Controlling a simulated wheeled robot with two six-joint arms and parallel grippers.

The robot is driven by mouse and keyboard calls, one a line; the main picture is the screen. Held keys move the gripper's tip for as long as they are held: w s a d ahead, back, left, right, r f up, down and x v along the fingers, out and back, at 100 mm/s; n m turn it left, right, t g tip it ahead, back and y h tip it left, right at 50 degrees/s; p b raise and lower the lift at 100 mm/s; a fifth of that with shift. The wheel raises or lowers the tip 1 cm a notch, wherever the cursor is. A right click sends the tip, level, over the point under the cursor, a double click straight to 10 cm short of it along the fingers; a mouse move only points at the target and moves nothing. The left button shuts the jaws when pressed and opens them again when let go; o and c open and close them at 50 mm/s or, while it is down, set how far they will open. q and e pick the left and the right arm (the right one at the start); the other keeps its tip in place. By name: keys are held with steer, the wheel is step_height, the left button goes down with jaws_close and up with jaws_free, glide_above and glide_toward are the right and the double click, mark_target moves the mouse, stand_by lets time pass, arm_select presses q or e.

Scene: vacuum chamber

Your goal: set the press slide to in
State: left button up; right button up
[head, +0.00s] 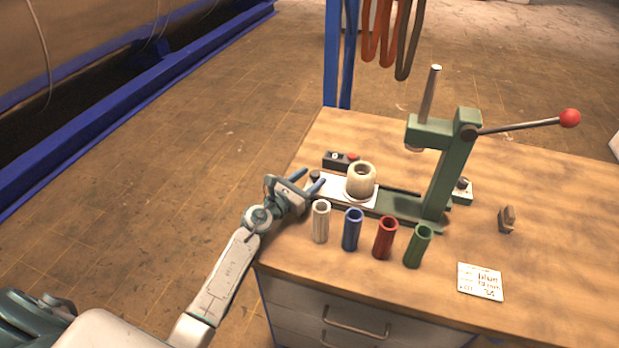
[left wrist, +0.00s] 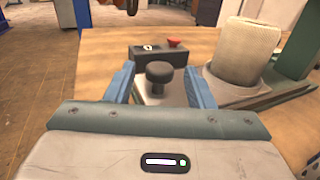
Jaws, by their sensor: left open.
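The green press (head: 449,165) stands on the workbench, with a ram on top and a lever ending in a red ball. Its slide (head: 327,187) is a pale plate on a green rail, pulled out to the left of the ram. A cream cylinder (head: 361,180) sits upright on the slide, and it also shows in the left wrist view (left wrist: 243,55). A black knob (left wrist: 159,75) stands at the slide's near end. My left gripper (head: 311,181) is open, its blue fingers on either side of the knob; contact cannot be told. My right gripper is not in view.
White, blue (head: 353,230), red (head: 385,238) and green tubes stand in front of the rail. A black box with a red button (head: 341,161) sits behind the slide. A card (head: 480,281) and a small dark item (head: 507,220) lie to the right.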

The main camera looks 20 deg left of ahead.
mark_target(322, 190)
arm_select(q)
steer(key=shift+w+d, duration=0.1)
steer(key=shift+w, duration=0.05)
steer(key=shift+c, duration=0.4)
jaws_close()
steer(key=shift+d+p, duration=0.55)
steer(key=shift+d, duration=1.05)
steer(key=shift+w+d, duration=0.1)
steer(key=shift+d, duration=0.25)
steer(key=shift+o, duration=0.4)
jaws_free()
steer(key=shift+a, duration=0.1)
steer(key=b+v, duration=0.1)
steer(key=v, duration=1)
